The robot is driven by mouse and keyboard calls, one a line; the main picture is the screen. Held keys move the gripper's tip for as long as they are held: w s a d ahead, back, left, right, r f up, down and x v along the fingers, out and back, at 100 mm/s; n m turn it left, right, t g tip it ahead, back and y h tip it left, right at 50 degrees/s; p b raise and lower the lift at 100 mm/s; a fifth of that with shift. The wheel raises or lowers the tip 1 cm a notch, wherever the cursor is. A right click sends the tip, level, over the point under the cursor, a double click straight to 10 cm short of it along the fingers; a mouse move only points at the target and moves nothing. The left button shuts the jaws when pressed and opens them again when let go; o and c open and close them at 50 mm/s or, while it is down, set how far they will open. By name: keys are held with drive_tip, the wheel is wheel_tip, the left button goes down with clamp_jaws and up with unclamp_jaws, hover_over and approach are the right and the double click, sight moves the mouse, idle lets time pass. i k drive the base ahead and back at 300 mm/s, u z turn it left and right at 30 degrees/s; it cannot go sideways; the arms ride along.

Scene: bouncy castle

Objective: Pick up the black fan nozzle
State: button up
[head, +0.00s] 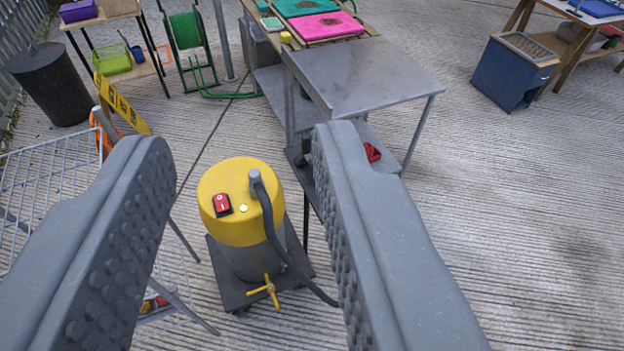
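I cannot make out the black fan nozzle for certain in the head view. A drum machine with a yellow top (231,232) and a red switch stands on a dark wheeled base on the ground. A dark grey hose (272,225) leaves its top and runs down to the right, where my right finger hides its far end. My gripper (243,140) is wide open and empty, its fingers to either side of the machine in the picture.
A grey metal table (365,75) with a lower shelf stands beyond the right finger; a red item (372,152) is on the shelf. A white wire rack (60,185) and yellow sign (122,104) are at left. A blue bin (508,75) is at upper right. Concrete at right is clear.

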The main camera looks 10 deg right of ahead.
sight(302, 159)
drive_tip(key=z, duration=0.7)
drive_tip(key=i, duration=1.25)
drive_tip(key=u, duration=0.3)
drive_tip(key=i, duration=0.65)
drive_tip(key=u, duration=0.6)
